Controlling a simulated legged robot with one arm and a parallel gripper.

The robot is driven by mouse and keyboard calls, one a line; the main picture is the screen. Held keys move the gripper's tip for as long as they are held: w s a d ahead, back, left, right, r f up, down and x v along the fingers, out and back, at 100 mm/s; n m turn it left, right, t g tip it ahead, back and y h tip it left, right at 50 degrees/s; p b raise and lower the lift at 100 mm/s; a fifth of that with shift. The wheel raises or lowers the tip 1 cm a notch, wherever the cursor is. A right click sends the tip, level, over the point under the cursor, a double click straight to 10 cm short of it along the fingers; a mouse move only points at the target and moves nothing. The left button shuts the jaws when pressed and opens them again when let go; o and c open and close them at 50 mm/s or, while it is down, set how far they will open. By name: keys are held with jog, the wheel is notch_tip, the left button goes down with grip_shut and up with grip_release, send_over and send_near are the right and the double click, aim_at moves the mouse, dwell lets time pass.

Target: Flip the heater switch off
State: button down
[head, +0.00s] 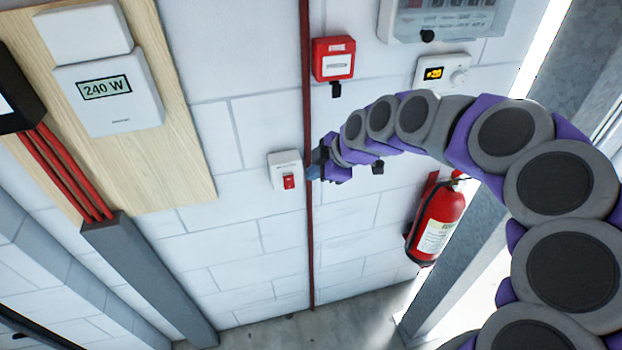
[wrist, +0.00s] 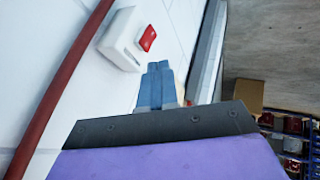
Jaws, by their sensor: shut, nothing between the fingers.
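The heater switch is a small white box (head: 286,171) on the white block wall, with a red rocker (head: 289,182) on its front. In the wrist view the white box (wrist: 121,42) and its red rocker (wrist: 147,38) show at the upper middle. My gripper (head: 312,172) is just right of the switch box in the head view, at the end of my purple and grey arm. In the wrist view its blue fingers (wrist: 160,72) are together and empty, pointing past the box, apart from the rocker. I cannot tell which way the rocker is set.
A dark red pipe (head: 307,120) runs down the wall beside the switch. A red call point (head: 334,59), a thermostat (head: 442,73) and a fire extinguisher (head: 437,219) are to the right. A 240 W meter (head: 108,92) is on a wooden board (head: 185,165) at left.

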jog(key=s+r+m+g+h, duration=0.2)
jog(key=s+r+m, duration=0.15)
jog(key=s, duration=0.75)
jog(key=s+d+f+m+g+h, duration=0.1)
jog(key=s+d+m, duration=0.3)
jog(key=s, duration=0.4)
jog(key=s+d+f+m+g+h+b, duration=0.1)
jog(key=s+d+f+m+h, duration=0.1)
jog(key=s+m, duration=0.4)
jog(key=s+d+f+m+g+h, duration=0.1)
jog(key=s+d+f+m, duration=0.3)
jog(key=s, duration=0.8)
jog(key=shift+d+m+g, duration=0.5)
jog(key=shift+d+m, duration=0.55)
jog(key=shift+d, duration=0.1)
jog(key=shift+a, duration=0.3)
